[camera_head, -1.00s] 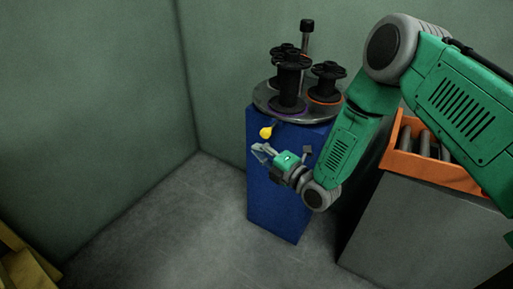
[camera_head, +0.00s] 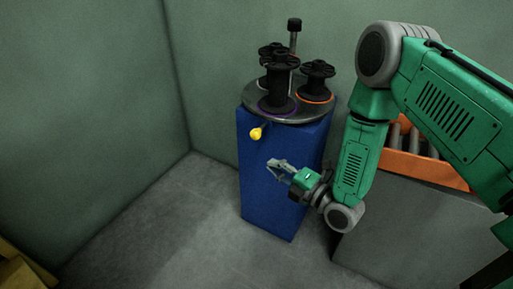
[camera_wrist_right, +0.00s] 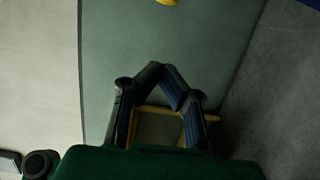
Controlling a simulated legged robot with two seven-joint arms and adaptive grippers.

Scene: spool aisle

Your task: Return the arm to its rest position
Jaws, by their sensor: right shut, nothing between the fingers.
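My right arm is green and grey and comes in from the right in the head view. Its gripper (camera_head: 273,167) is shut and empty, in front of the blue pedestal (camera_head: 262,190) and below the yellow knob (camera_head: 256,133). In the right wrist view the two fingers of the gripper (camera_wrist_right: 157,68) meet at their tips with nothing between them. My left gripper is not in view.
A round grey turntable (camera_head: 256,113) on the pedestal carries several black spools (camera_head: 278,82). An orange tray (camera_head: 425,168) with grey rollers sits on a grey cabinet (camera_head: 400,215), partly behind my arm. Bare floor (camera_head: 165,225) lies left of the pedestal.

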